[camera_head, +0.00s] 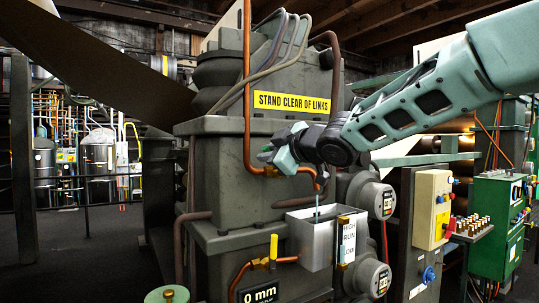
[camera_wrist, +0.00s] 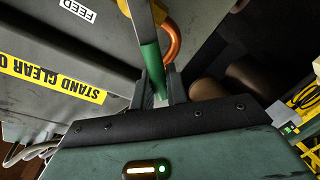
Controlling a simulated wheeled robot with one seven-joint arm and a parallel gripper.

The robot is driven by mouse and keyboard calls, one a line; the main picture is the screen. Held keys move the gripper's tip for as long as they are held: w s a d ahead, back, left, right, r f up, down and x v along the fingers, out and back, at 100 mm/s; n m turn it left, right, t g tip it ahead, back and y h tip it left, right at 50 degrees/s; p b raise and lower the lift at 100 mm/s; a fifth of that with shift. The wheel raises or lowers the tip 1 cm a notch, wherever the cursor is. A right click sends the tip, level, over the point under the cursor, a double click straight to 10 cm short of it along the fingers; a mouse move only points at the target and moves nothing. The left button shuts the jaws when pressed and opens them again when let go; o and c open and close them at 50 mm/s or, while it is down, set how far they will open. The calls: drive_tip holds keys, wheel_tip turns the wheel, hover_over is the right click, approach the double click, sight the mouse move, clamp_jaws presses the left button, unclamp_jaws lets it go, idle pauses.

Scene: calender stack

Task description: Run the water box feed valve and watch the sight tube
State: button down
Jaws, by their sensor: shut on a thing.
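My gripper (camera_head: 270,154) is at the front of the big grey machine, above the water box. In the wrist view my gripper (camera_wrist: 157,90) is shut on a green valve handle (camera_wrist: 151,58), beside a copper pipe (camera_wrist: 172,42) and near a FEED label (camera_wrist: 78,10). In the head view my gripper hides this handle. The grey open-topped water box (camera_head: 308,243) sits below, with a thin spout (camera_head: 317,207) over it. The sight tube plate (camera_head: 347,240) on its right side reads HIGH, RUN, LOW. The water level is too small to tell.
A yellow lever (camera_head: 274,246) stands upright on a lower copper pipe. A STAND CLEAR OF LINKS sign (camera_head: 292,102) marks the machine. Round gauges (camera_head: 376,200), a yellow control box (camera_head: 432,208) and a green cabinet (camera_head: 496,225) stand to the right. A 0 mm display (camera_head: 259,294) is below.

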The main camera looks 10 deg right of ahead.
drive_tip(key=c, duration=1.4)
unclamp_jaws()
drive_tip(key=shift+c, duration=0.2)
drive_tip(key=p+v, duration=0.6)
drive_tip(key=v, duration=1.1)
drive_tip(key=shift+s+p, duration=0.2)
drive_tip(key=shift+p, duration=0.1)
idle(4.0)
